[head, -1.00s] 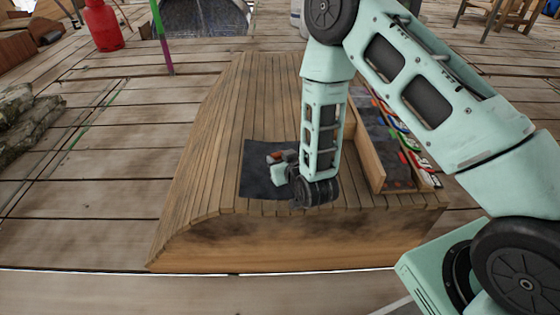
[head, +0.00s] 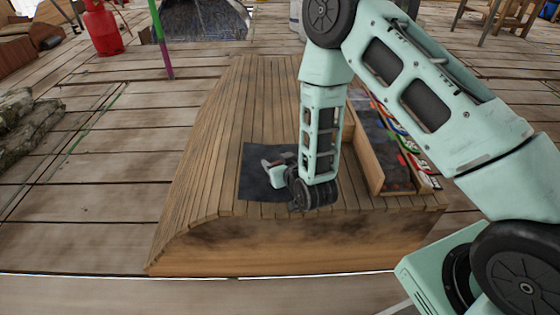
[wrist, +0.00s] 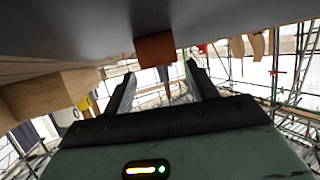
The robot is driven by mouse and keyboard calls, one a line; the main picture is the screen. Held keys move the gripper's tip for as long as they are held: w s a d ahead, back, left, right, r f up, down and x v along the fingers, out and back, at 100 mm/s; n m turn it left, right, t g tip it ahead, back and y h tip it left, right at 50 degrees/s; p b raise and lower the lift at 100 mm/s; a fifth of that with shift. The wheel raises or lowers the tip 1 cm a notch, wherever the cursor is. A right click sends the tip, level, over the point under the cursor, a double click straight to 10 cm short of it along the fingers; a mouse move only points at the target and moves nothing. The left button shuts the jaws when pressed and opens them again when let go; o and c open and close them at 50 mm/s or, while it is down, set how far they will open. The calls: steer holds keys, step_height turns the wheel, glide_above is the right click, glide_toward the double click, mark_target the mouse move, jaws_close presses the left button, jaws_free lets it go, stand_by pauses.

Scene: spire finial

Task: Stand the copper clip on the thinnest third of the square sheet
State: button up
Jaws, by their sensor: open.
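The dark square sheet (head: 258,185) lies on the slatted wooden top, partly covered by my arm. My gripper (head: 277,163) is low over the sheet's upper middle, with its fingers pointing left. In the wrist view my gripper (wrist: 160,70) is open, its two grey fingers apart. The copper clip (wrist: 155,48) shows as a small brown block just beyond and between the fingertips. It seems to touch the grey sheet surface (wrist: 75,30), which fills the top of that view. I cannot make out the clip in the head view. The sheet's thirds cannot be told apart.
A wooden-sided tray (head: 368,160) with coloured items stands right of my forearm. The slatted top (head: 215,140) is clear left of the sheet. A red canister (head: 102,30) and a purple-green pole (head: 160,40) stand farther back.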

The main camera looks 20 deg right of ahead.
steer(key=shift+f+p, duration=0.25)
steer(key=shift+p, duration=0.2)
steer(key=p+v, duration=0.1)
steer(key=v, duration=0.3)
steer(key=p+v, duration=0.1)
steer(key=v, duration=0.2)
steer(key=p+v, duration=0.2)
steer(key=v, duration=0.2)
steer(key=shift+s+r, duration=0.2)
steer(key=shift+r, duration=0.25)
steer(key=shift+s+a+r, duration=0.1)
steer(key=s+a+r+n+g+y, duration=0.3)
steer(key=s+a+r+g, duration=0.2)
steer(key=a+r+g, duration=0.5)
steer(key=s+d+r+n+g+h, duration=0.1)
steer(key=s+r, duration=0.4)
steer(key=s, duration=0.3)
steer(key=s+d+r+n+g+h, duration=0.2)
steer(key=s+r, duration=0.3)
steer(key=s, duration=0.3)
steer(key=shift+s+r+n+g+h, duration=0.25)
steer(key=shift+n+g+h, duration=0.05)
